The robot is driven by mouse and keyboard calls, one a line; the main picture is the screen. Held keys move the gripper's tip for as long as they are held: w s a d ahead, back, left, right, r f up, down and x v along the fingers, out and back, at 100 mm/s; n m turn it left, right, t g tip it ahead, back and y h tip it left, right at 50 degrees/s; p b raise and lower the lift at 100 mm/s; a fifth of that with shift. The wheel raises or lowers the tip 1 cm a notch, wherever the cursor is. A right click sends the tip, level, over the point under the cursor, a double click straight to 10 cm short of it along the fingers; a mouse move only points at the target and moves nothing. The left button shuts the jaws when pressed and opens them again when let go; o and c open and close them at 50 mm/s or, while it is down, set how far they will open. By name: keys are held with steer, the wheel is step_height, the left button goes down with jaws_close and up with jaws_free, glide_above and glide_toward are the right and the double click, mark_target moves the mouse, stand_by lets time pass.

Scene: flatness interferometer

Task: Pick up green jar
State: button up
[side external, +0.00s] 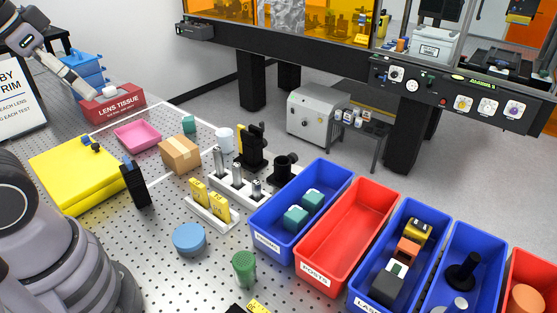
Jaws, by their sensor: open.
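The green jar (244,268) stands upright on the perforated table at the lower middle, in front of the blue bin marked for prisms. My gripper (84,88) is at the upper left, in front of the red lens tissue box, far from the jar. It is open and empty; its fingers are small here, and the gap between them is hard to make out.
A round blue lid-like object (189,240) lies left of the jar. A yellow-topped holder (211,206) stands behind it. The blue prism bin (267,247) and red posts bin (311,272) stand to the right.

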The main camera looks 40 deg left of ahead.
steer(key=n+g+h, duration=1)
steer(key=g, duration=0.1)
glide_above(242, 258)
steer(key=a, duration=0.4)
step_height(242, 258, down, 22)
steer(key=f+n+h, duration=0.1)
steer(key=f, duration=0.3)
steer(key=d+f+n, duration=0.1)
steer(key=f, duration=0.4)
steer(key=d+f+n+h, duration=0.1)
steer(key=f, duration=0.3)
steer(key=shift+w+d+f+n+h, duration=0.15)
steer(key=shift+w+f+n+h, duration=0.1)
steer(key=shift+w+n+h, duration=0.1)
steer(key=shift+s+d+f, duration=0.35)
steer(key=shift+d+f, duration=0.35)
steer(key=shift+d, duration=0.15)
steer(key=shift+s+d+f, duration=0.15)
steer(key=shift+d+f, duration=0.05)
steer(key=shift+d, duration=0.25)
steer(key=c, duration=1.3)
